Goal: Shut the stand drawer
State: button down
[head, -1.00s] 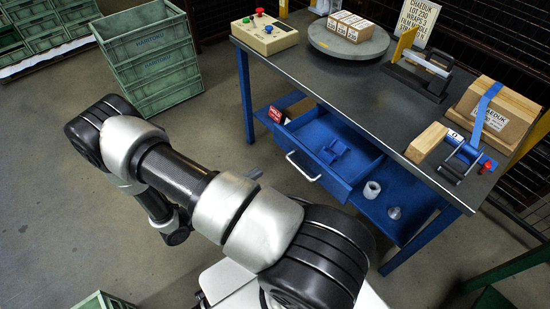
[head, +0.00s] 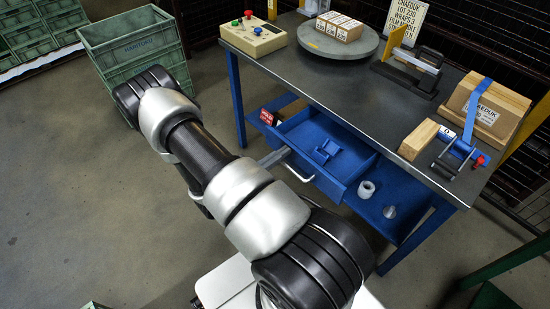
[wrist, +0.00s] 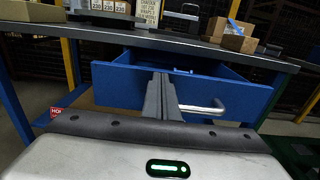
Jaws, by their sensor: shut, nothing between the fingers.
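The blue stand drawer (head: 349,165) is pulled out from under the grey-topped stand, with a blue part (head: 326,151) inside it. Its silver bar handle (head: 298,173) is on the front. My gripper (head: 280,155) is at the drawer front, near the left end of the handle; my arm hides most of it in the head view. In the wrist view my gripper's fingers (wrist: 161,80) are together and empty, pointing at the drawer front (wrist: 120,85), with the handle (wrist: 203,107) just to their right. I cannot tell whether the fingertips touch the front.
A blue lower shelf (head: 400,204) holds a white roll (head: 366,189) and a red sign (head: 266,117). The stand top (head: 300,78) carries a control box (head: 252,36), a turntable (head: 336,45) and a clamp. Green crates (head: 135,50) stand at upper left; the left floor is clear.

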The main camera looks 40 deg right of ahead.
jog(key=b, duration=0.1)
send_over(312, 143)
dwell(0.4)
